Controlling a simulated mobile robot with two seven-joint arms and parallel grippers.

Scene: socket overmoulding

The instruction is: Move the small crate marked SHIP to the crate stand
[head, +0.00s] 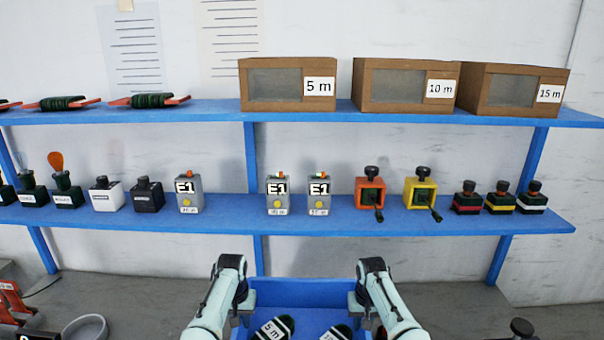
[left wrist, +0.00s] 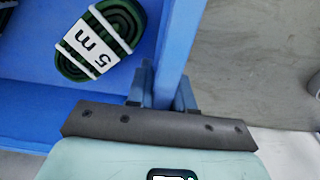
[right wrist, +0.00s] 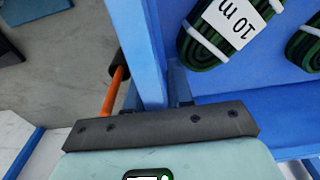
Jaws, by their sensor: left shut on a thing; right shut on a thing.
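A blue crate (head: 300,292) is at the bottom middle of the head view, cut off by the lower edge. The SHIP mark is not visible. Inside lie dark green cable coils, one labelled 5 m (left wrist: 98,38) and one labelled 10 m (right wrist: 228,28). My left gripper (head: 243,302) is shut on the crate's left wall, which also shows in the left wrist view (left wrist: 178,45). My right gripper (head: 357,302) is shut on the right wall, also seen in the right wrist view (right wrist: 138,45). I cannot make out the crate stand.
A blue two-level shelf (head: 400,222) stands against the wall ahead. Its top holds cardboard boxes (head: 288,85) and cable coils; its lower board holds several small devices (head: 188,195). A grey round dish (head: 86,328) and red items (head: 12,300) are at lower left.

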